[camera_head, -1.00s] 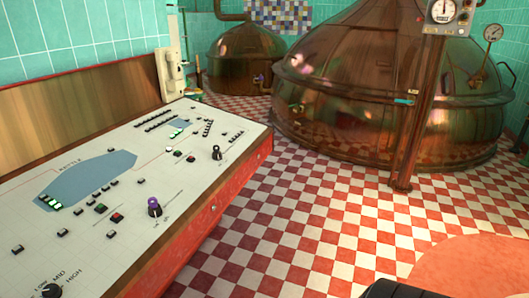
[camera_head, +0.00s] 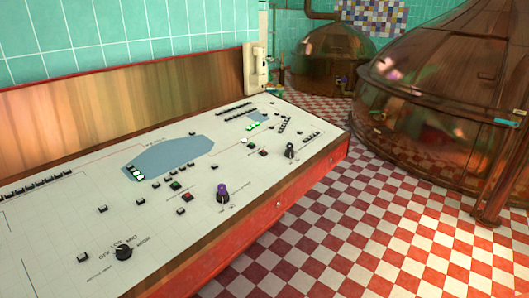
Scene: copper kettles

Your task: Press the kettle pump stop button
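A white control panel (camera_head: 60,230) with a red front edge slopes across the left and middle. A red button (camera_head: 188,197) sits beside a green button (camera_head: 175,185), just below a blue kettle-shaped graphic. A black and purple knob (camera_head: 223,193) is to their right. A second red button (camera_head: 263,153) lies farther back, near a small blue graphic. The labels by the buttons are too small to read, so I cannot tell for sure which one is the kettle pump stop. Neither of my grippers is in view.
Black knobs (camera_head: 124,252) and (camera_head: 290,151) and several small black buttons dot the panel. A wooden backboard (camera_head: 130,110) rises behind it. Copper kettles (camera_head: 440,90) and (camera_head: 330,60) stand at the right and back. The checkered floor (camera_head: 330,230) beside the panel is clear.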

